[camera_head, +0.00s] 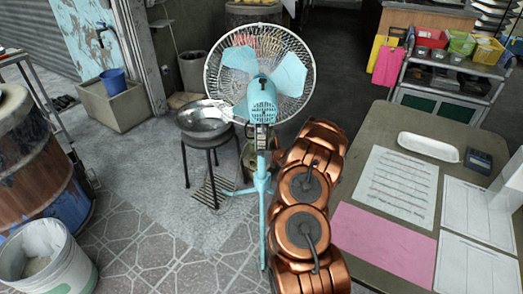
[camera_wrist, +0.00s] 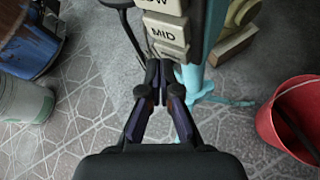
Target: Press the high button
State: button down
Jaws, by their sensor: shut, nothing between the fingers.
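A turquoise standing fan (camera_head: 262,100) with a white wire cage stands in the middle of the head view. Its small button panel (camera_head: 261,137) is below the motor. In the wrist view, a button (camera_wrist: 163,5) ending in "OW" is at the top edge, and the MID button (camera_wrist: 167,33) is below it. A lower button (camera_wrist: 171,57) is mostly hidden behind my fingers, so its label cannot be read. My gripper (camera_wrist: 160,68) is shut and empty, its tips just below MID at the lower button. I cannot tell whether they touch it. The gripper is not clear in the head view.
A red bucket (camera_wrist: 296,120) is on the floor at right in the wrist view. In the head view, a metal bowl on a stool (camera_head: 204,121) is left of the fan. A table (camera_head: 388,121) with papers is at right. A barrel (camera_head: 35,165) and white bucket (camera_head: 45,258) are at left.

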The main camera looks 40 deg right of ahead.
jog(key=shift+w+d, duration=0.2)
jog(key=shift+w, duration=0.05)
dwell(0.8)
jog(key=shift+s, duration=0.15)
jog(key=shift+s+a+b, duration=0.5)
jog(key=shift+b, duration=0.15)
jog(key=shift+s, duration=0.1)
jog(key=s+a+b, duration=0.1)
jog(key=s, duration=0.1)
jog(key=s+a+b, duration=0.1)
jog(key=a+b, duration=0.1)
jog(key=shift+s, duration=0.4)
dwell(0.3)
